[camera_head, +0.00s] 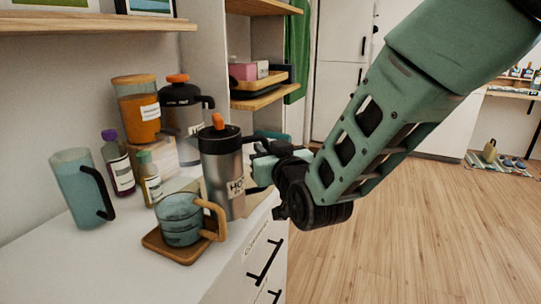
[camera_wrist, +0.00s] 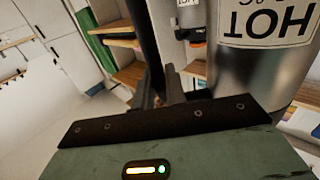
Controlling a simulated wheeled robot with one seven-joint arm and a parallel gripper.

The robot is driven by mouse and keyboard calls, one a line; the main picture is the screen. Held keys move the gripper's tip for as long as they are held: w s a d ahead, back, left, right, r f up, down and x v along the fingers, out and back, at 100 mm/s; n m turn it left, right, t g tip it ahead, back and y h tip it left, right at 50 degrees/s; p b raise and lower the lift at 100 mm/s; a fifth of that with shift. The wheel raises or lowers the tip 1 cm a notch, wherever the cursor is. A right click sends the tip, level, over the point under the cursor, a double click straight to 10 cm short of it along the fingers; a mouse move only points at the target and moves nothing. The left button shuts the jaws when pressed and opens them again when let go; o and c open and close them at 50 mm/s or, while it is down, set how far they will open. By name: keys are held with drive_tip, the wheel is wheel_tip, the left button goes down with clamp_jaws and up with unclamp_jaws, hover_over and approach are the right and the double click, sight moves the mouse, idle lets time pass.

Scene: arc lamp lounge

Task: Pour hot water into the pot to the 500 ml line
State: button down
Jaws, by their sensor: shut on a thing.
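A steel jug with a black lid and orange knob (camera_head: 222,165) has a label starting "HO"; in the wrist view the jug (camera_wrist: 265,70) shows "HOT" upside down. My gripper (camera_head: 262,168) is at its right side, shut on its black handle (camera_wrist: 146,45). The jug looks upright; I cannot tell whether its base touches the counter. A bluish glass pot with a wooden handle (camera_head: 181,219) stands in front of the jug, on a wooden coaster (camera_head: 165,251). Its markings and water level are too small to read.
A wooden shelf (camera_head: 90,22) hangs above.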

sight(267, 136)
drive_tip(key=shift+r+p, duration=0.6)
drive_tip(key=shift+r, duration=0.85)
drive_tip(key=shift+d+r, duration=0.1)
